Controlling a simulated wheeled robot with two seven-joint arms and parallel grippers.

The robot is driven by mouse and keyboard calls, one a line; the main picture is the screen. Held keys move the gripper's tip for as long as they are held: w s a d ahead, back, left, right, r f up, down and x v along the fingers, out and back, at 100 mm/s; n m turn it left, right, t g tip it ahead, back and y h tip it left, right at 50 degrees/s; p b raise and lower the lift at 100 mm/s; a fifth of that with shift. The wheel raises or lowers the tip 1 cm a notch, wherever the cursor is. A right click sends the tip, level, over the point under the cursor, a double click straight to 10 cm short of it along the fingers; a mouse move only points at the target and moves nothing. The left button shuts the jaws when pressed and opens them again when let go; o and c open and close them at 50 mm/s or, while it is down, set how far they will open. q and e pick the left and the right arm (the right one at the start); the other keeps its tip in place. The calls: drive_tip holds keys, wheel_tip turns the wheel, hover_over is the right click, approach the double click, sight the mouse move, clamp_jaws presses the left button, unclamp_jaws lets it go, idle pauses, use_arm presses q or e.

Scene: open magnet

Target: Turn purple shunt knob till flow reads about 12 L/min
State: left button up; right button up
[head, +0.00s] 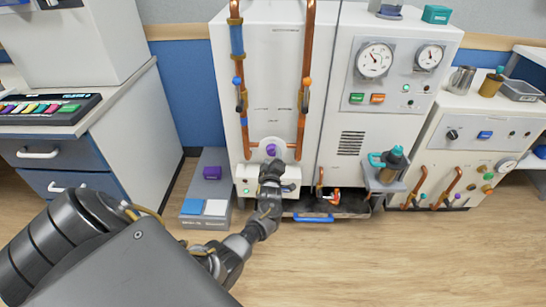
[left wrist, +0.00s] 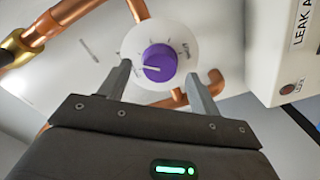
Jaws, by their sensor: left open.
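The purple shunt knob (head: 271,150) sits on a round white dial at the lower front of the white cabinet, between two copper pipes. In the left wrist view the knob (left wrist: 160,63) shows a white pointer line aimed to the left. My left gripper (left wrist: 158,72) is open, with one finger on each side of the knob; I cannot tell whether either finger touches it. In the head view my left gripper (head: 272,166) is just below the knob and hides part of the dial. No flow reading is legible. My right gripper is not in view.
Two round gauges (head: 375,60) are on the upper right panel, too small to read. Copper pipes with valves (head: 305,95) flank the knob. A white box (left wrist: 292,50) is close on the right in the wrist view.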

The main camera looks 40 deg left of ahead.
sight(272, 151)
use_arm(q)
drive_tip(key=shift+x, duration=1.45)
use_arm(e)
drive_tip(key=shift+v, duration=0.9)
use_arm(q)
drive_tip(key=c, duration=1)
